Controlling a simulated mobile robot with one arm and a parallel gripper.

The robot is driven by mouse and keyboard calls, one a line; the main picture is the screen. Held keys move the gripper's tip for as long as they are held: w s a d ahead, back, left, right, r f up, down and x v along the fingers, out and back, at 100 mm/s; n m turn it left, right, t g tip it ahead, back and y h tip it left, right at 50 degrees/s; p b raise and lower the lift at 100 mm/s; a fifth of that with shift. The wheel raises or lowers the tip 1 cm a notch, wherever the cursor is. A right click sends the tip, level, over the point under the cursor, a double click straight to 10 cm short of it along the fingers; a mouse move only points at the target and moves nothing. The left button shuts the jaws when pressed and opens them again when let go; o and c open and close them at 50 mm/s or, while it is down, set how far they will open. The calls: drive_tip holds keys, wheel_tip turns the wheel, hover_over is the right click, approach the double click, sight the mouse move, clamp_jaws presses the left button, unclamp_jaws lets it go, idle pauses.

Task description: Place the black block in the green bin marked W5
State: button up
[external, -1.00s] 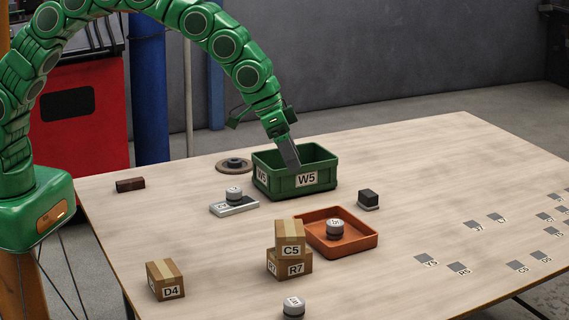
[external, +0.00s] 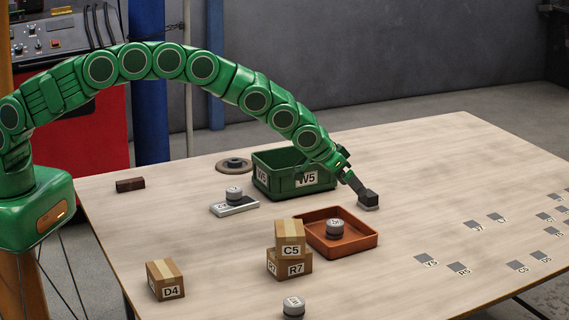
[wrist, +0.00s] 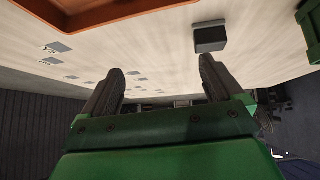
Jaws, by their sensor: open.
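The black block (external: 369,198) stands on the table, right of the green bin marked W5 (external: 297,182). My gripper (external: 354,183) is low over the table beside the bin's right end, close to the block and overlapping it in the external view. In the wrist view my gripper (wrist: 161,65) is open with nothing between its fingers. There the block (wrist: 211,39) lies beyond the right fingertip, not between the fingers. Part of the bin (wrist: 311,30) shows at the right edge. The bin's inside is mostly hidden in the external view.
An orange tray (external: 361,242) holding a grey cylinder (external: 335,228) lies just in front of the block. Stacked boxes C5 (external: 290,237) and R7 (external: 294,267) stand left of it. The table's right side is free of standing objects.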

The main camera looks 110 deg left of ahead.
drive_tip(key=y, duration=0.2)
approach(368, 194)
drive_tip(key=f, duration=0.1)
drive_tip(key=a+f, duration=0.1)
drive_tip(key=shift+a+f+n, duration=0.15)
drive_tip(key=shift+f+n, duration=0.15)
drive_tip(key=shift+n, duration=0.1)
drive_tip(key=shift+a+f, duration=0.1)
drive_tip(key=shift+a, duration=0.5)
drive_tip(key=shift+w+a+f, duration=0.3)
drive_tip(key=shift+a+f, duration=0.05)
drive_tip(key=shift+a, duration=0.05)
drive_tip(key=shift+w+a+f, duration=0.2)
drive_tip(key=shift+w+f, duration=0.1)
drive_tip(key=shift+f, duration=0.2)
drive_tip(key=shift+w+a+f, duration=0.4)
drive_tip(key=shift+w+a, duration=0.1)
drive_tip(key=shift+w, duration=0.3)
drive_tip(key=shift+x, duration=0.8)
drive_tip(key=shift+w+a, duration=0.1)
drive_tip(key=shift+w, duration=0.15)
drive_tip(key=shift+w+a+f, duration=0.25)
drive_tip(key=shift+w+f, duration=0.15)
drive_tip(key=shift+f, duration=0.15)
